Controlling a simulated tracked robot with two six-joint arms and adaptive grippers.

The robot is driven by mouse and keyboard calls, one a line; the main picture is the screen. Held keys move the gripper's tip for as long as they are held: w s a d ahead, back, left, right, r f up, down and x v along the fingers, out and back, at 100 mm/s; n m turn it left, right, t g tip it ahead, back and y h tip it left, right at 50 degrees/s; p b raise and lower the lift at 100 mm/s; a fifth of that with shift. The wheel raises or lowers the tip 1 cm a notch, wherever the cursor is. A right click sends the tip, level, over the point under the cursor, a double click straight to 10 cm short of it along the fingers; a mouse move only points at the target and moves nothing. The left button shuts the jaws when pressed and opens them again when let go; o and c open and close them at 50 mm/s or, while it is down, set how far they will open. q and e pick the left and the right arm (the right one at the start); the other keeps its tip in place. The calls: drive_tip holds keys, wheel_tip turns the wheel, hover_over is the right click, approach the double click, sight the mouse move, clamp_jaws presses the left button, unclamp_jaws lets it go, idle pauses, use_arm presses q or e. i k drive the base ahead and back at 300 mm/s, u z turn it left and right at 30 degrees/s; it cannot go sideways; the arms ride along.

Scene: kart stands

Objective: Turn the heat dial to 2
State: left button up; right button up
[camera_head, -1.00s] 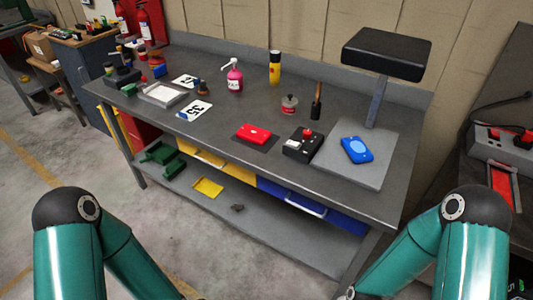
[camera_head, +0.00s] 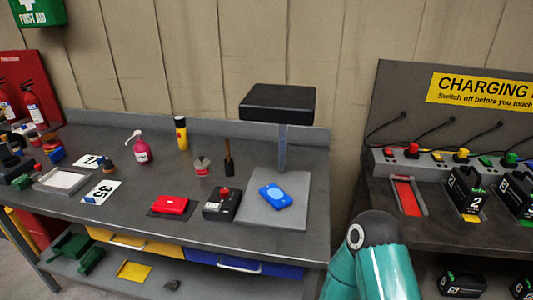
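No dial marked with numbers can be made out. A small black box (camera_head: 222,207) with a red knob (camera_head: 223,190) on top and a pale label sits on the grey workbench, left of a grey plate (camera_head: 262,218). A post rises behind that plate and carries a black block (camera_head: 281,103). A blue oval-faced device (camera_head: 275,195) lies on the plate. I cannot tell which of these bears the heat dial. Neither of my grippers is in view; only a teal link of my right arm shows at the bottom, right of the bench.
A red case (camera_head: 171,204), a tin (camera_head: 201,166), a pink pump bottle (camera_head: 141,149) and a yellow-black can (camera_head: 181,133) stand on the bench. To the right is a charging bench with black batteries (camera_head: 467,194) and a red-floored tray (camera_head: 408,197).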

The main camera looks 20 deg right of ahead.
sight(224, 192)
drive_tip(key=u, duration=0.05)
drive_tip(key=k, duration=1.25)
drive_tip(key=u, duration=0.5)
drive_tip(key=i, duration=1.75)
drive_tip(key=z, duration=0.55)
